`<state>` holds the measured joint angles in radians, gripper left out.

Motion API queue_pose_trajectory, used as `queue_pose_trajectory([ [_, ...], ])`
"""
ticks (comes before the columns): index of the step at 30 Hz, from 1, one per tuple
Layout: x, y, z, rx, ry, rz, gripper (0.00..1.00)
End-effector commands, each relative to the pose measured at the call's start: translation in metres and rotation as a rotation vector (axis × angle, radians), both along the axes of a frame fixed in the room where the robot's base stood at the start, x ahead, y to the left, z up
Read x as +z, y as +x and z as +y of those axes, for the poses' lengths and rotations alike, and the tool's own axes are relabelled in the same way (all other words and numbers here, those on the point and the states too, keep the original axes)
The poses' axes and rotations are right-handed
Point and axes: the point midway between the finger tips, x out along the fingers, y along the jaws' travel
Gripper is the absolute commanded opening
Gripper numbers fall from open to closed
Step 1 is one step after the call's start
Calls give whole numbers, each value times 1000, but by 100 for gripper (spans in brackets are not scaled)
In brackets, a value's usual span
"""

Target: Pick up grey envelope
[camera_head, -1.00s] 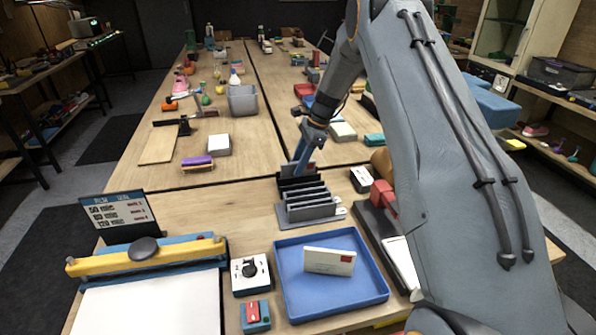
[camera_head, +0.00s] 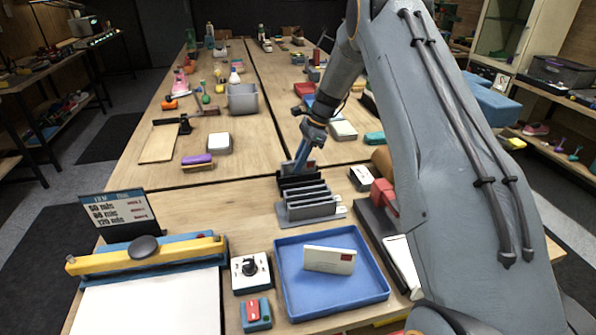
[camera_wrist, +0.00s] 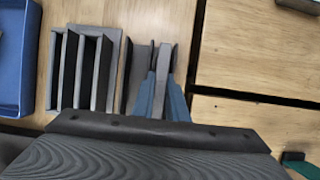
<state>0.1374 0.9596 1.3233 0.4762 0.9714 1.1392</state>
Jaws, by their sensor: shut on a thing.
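My gripper (camera_head: 297,170) points down just behind the grey slotted rack (camera_head: 308,208) in the head view. In the wrist view, its blue fingers (camera_wrist: 161,70) are closed on a thin grey piece seen edge-on, which I take as the grey envelope (camera_wrist: 162,62). In the head view the piece is mostly hidden by the fingers and the dark rack parts. The rack also shows in the wrist view (camera_wrist: 56,70), left of the fingers, with several upright dividers. A white envelope (camera_head: 325,261) with a red stamp leans in the blue tray (camera_head: 290,298).
A white box with a black knob (camera_head: 252,272) and a red-topped blue block (camera_head: 256,314) stand left of the tray. A yellow-barred press (camera_head: 150,255) and a sign (camera_head: 118,212) stand further left. The table left of the rack is clear.

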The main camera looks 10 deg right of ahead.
Motion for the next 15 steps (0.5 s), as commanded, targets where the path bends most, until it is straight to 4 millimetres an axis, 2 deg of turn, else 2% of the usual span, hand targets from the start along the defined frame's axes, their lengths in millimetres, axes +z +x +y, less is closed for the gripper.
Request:
queue_pose_trajectory([
  [5,4,0,0,0,0,0,0],
  [8,14,1,0,1,0,-3,0],
  [15,59,2,0,0,0,-4,0],
])
